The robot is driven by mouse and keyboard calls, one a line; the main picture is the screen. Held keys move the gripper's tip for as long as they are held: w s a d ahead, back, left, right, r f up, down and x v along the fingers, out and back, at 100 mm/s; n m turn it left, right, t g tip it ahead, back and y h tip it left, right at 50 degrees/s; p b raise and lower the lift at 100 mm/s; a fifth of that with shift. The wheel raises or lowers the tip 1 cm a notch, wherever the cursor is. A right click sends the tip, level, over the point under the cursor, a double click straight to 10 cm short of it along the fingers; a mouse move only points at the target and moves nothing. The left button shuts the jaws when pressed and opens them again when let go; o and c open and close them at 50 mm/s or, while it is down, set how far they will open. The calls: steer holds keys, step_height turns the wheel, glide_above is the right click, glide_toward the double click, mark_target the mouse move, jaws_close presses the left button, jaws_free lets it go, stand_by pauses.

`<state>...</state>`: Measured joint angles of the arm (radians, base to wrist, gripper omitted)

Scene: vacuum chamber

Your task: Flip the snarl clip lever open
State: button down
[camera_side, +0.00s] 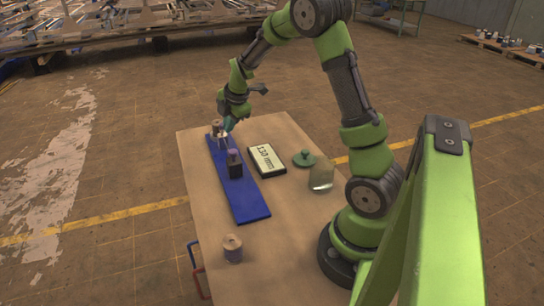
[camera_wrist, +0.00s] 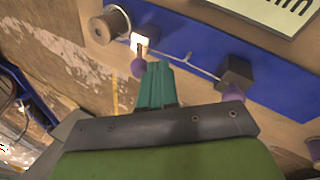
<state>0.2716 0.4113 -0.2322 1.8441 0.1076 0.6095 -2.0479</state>
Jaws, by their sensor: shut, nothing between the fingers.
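The blue board (camera_side: 250,205) lies lengthwise on the table. In the wrist view, a small bright clip-like part (camera_wrist: 140,40) sits on it with a purple ball (camera_wrist: 138,67) below. I take these for the snarl clip and its lever end; whether the lever is open I cannot tell. A thin pale strand (camera_wrist: 200,68) runs from near the clip to a dark block (camera_wrist: 236,72) with a purple knob (camera_wrist: 232,93). My gripper (camera_wrist: 158,66), with teal fingers, is shut and empty, its tips just right of the purple ball; contact is unclear. My gripper (camera_side: 228,122) is low over the board's far end.
A spool (camera_wrist: 108,25) stands at the board's far end, close to my fingers. The dark block (camera_side: 235,165) rises mid-board.

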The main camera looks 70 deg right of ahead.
steer(key=shift+w+d+r+g+y, duration=0.3)
steer(key=shift+w+d+g+y, duration=0.1)
steer(key=shift+g+y, duration=0.1)
stand_by(0.6)
steer(key=shift+g+y, duration=0.5)
steer(key=shift+g, duration=0.1)
steer(key=shift+w+d+r, duration=0.35)
steer(key=shift+w+d, duration=0.45)
steer(key=shift+w, duration=0.05)
steer(key=shift+w+d+r, duration=0.35)
steer(key=shift+w+d, duration=0.45)
steer(key=shift+r, duration=0.15)
steer(key=shift+r, duration=0.7)
steer(key=shift+s, duration=0.1)
